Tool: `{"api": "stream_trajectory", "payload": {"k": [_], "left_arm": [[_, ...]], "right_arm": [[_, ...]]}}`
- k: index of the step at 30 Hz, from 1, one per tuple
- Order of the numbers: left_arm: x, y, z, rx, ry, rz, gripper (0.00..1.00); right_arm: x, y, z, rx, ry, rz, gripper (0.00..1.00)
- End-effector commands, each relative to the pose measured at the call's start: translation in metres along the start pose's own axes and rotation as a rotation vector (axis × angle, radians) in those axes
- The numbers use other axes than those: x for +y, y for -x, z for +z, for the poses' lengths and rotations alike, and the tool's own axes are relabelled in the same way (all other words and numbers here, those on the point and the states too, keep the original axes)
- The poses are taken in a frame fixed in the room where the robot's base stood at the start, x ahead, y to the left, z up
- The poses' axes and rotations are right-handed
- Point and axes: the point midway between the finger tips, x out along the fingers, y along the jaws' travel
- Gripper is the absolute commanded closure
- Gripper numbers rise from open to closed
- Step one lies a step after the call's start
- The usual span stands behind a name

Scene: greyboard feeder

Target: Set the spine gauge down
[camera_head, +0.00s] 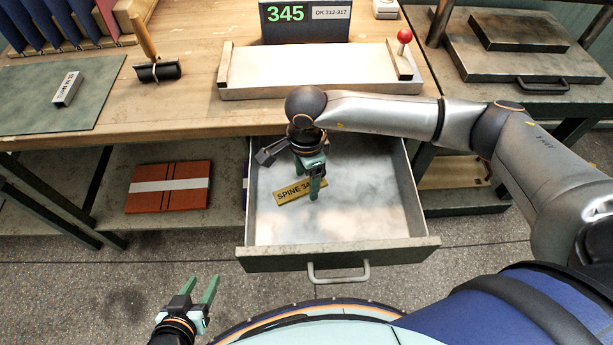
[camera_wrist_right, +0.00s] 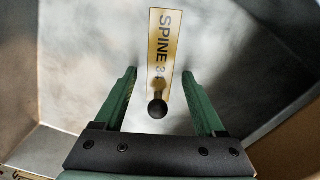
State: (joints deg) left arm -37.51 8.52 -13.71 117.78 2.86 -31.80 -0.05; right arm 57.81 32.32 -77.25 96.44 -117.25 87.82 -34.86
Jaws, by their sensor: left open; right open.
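The spine gauge (camera_head: 293,193) is a flat brass-coloured strip marked "SPINE 3…", lying on the floor of the open drawer (camera_head: 370,225). In the right wrist view the gauge (camera_wrist_right: 165,45) lies between and beyond the fingers, with a dark round knob (camera_wrist_right: 157,109) at its near end. My right gripper (camera_head: 314,195) is over the drawer, at the gauge, with its fingers open on either side of the knob and apart from it. Part of the gauge's label is hidden by a finger and the knob. My left gripper (camera_head: 203,291) is open and empty, low at the front left.
The drawer's front panel and handle (camera_head: 338,275) stick out below the bench (camera_head: 195,95). On the bench are a metal plate fixture (camera_head: 310,70), a "345" display (camera_head: 305,20), a brayer (camera_head: 157,71) and a small block (camera_head: 67,88). An orange book (camera_head: 168,198) lies on the lower shelf.

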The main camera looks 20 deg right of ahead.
Motion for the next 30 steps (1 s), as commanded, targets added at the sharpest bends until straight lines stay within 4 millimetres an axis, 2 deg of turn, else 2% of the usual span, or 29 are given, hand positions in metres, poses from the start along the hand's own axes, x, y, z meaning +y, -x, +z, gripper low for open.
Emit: {"api": "stream_trajectory", "payload": {"k": [12, 15, 21, 30], "left_arm": [[0.002, 0.005, -0.005, -0.002, 0.001, 0.003, 0.5], [0.002, 0.005, -0.007, 0.001, 0.002, 0.003, 0.5], [0.003, 0.004, -0.01, 0.005, 0.003, 0.004, 0.5], [0.004, 0.004, -0.009, 0.005, 0.004, 0.005, 0.5]], "right_arm": [[-0.001, 0.084, 0.0, -0.001, 0.0, -0.006, 0.28], [-0.001, 0.1, 0.0, -0.001, 0.0, -0.004, 0.28], [0.0, 0.117, 0.0, -0.001, 0.0, -0.002, 0.28], [0.0, 0.118, 0.0, 0.0, 0.0, -0.001, 0.28]]}}
